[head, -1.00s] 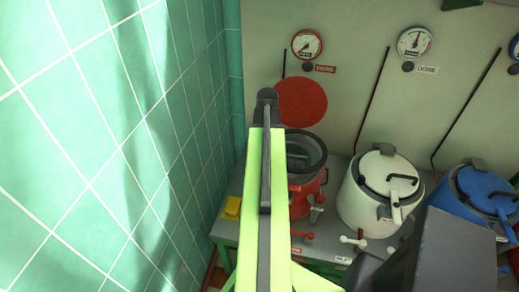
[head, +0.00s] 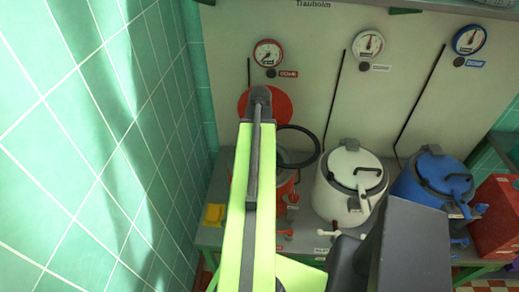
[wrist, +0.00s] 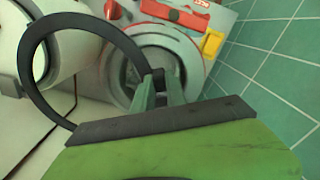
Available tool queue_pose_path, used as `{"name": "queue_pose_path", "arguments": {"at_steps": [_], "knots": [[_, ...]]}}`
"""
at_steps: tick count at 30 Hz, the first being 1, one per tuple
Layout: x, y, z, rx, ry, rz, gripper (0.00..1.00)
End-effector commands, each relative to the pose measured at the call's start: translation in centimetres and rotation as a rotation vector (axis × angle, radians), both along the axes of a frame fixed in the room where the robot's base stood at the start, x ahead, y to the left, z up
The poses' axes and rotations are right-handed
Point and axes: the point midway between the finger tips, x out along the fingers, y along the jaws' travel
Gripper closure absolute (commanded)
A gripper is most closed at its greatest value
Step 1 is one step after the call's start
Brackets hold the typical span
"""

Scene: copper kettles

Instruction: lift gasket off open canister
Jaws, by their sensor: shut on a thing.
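The gasket is a thin black ring (head: 317,152). It also shows large in the wrist view (wrist: 85,20), raised clear of the open canister and off to one side of its mouth. The open canister (head: 283,186) is red with a grey rim; in the wrist view its round mouth (wrist: 196,68) lies beyond my fingers. My gripper (wrist: 159,82) is shut on the gasket's edge, above the canister. In the head view my green arm hides the gripper and part of the canister.
A red disc (head: 284,106) stands upright behind the canister. A closed white canister (head: 337,203) and a closed blue one (head: 411,181) stand to the right. A yellow block (head: 214,214) lies left. A green tiled wall (head: 100,150) closes the left side.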

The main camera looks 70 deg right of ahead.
Motion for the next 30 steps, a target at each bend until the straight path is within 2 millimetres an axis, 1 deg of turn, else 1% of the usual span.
{"name": "queue_pose_path", "arguments": {"at_steps": [1,17,19,27,30], "knots": [[0.0,0.0,1.0,0.0,0.0,0.0,1.0],[0.0,0.0,5.8,0.0,0.0,-0.001,1.0],[0.0,0.0,6.0,0.0,0.0,-0.001,1.0],[0.0,0.0,5.8,0.0,0.0,-0.001,1.0],[0.0,0.0,4.9,0.0,0.0,-0.001,1.0]]}}
